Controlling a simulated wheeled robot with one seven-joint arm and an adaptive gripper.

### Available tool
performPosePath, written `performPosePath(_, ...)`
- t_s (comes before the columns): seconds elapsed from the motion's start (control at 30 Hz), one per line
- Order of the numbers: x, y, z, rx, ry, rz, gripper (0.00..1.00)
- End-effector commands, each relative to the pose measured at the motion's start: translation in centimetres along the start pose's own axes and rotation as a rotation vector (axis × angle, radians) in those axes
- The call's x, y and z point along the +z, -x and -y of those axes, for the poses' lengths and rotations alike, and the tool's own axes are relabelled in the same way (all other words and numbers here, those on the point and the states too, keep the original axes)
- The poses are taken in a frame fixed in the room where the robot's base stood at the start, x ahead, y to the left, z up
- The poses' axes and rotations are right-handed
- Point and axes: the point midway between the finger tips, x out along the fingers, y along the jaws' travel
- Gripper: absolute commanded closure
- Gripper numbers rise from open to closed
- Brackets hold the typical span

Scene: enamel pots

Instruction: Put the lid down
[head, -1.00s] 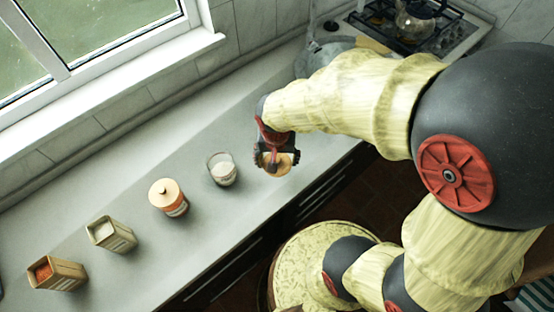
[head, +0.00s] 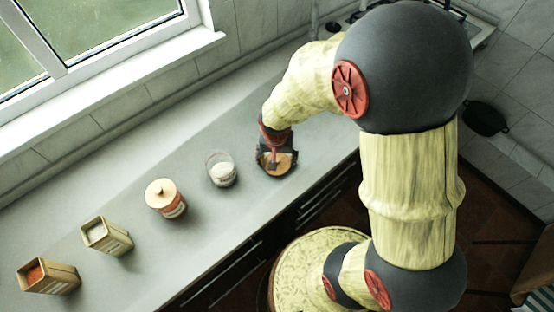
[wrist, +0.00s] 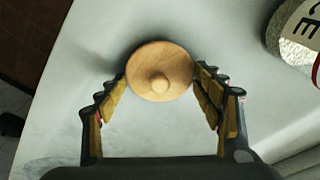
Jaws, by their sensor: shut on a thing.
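My gripper (head: 277,163) is at the right end of the row of containers, low over the counter. In the wrist view my gripper (wrist: 160,88) has its two padded fingers against the sides of a round wooden lid (wrist: 172,68) with a small knob on top. The lid (head: 284,165) shows as a tan disc in the head view, partly hidden by the fingers. It looks level and very close to the counter; I cannot tell whether it touches.
The counter's front edge is close to the lid.

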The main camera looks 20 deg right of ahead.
Motion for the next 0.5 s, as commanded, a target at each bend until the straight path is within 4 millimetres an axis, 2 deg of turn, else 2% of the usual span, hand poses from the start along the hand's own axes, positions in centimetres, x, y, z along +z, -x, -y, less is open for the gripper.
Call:
performPosePath(0.17,0.06,-0.32,0.0,0.0,0.0,0.0,0.58)
performPosePath(0.2,0.08,-0.37,-0.01,0.0,0.0,0.0,0.32)
performPosePath(0.5,0.06,-0.26,0.0,0.0,-0.001,0.0,0.15)
